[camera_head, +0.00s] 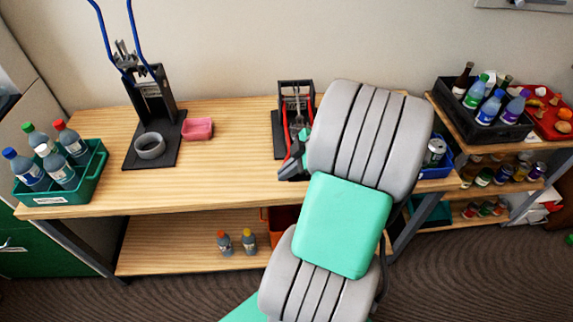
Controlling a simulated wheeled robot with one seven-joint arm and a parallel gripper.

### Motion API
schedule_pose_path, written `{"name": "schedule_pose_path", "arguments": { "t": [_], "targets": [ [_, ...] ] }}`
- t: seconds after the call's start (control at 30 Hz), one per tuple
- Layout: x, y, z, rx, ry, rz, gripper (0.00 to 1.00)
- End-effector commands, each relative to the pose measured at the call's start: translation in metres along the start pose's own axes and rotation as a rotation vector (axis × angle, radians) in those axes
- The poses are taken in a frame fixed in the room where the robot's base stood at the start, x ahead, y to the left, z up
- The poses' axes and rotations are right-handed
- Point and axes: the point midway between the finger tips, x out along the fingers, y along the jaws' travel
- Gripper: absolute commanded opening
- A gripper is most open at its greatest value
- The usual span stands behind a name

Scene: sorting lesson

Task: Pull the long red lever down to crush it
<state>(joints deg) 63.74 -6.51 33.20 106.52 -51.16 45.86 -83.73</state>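A black crusher (294,92) stands upright on the wooden table, just left of my arm. Its long red lever (283,122) shows as thin red bars along the frame, running down toward my gripper. My gripper (292,167) is at the lower front of the crusher, by the lower end of the red bars. My grey and green arm covers much of it, so I cannot tell whether its fingers are open or shut, or whether they touch the lever. What sits inside the crusher is hidden.
A press with blue handles (152,95), a grey ring (149,146) and a pink tray (198,129) are on the left. A green crate (95,172) holds several bottles. A blue bin (440,170) with cans is right of my arm. The table's middle is clear.

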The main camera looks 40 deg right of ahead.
Motion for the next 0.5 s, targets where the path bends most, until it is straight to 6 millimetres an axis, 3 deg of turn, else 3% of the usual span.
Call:
{"name": "schedule_pose_path", "arguments": {
  "t": [0.17,0.27,0.5],
  "targets": [
    [-0.011,-0.004,-0.013,0.007,0.001,-0.009,0.0],
    [-0.031,-0.003,-0.034,-0.004,0.001,-0.005,0.0],
    [-0.092,-0.005,-0.029,-0.003,0.0,0.0,0.0]
  ]
}}
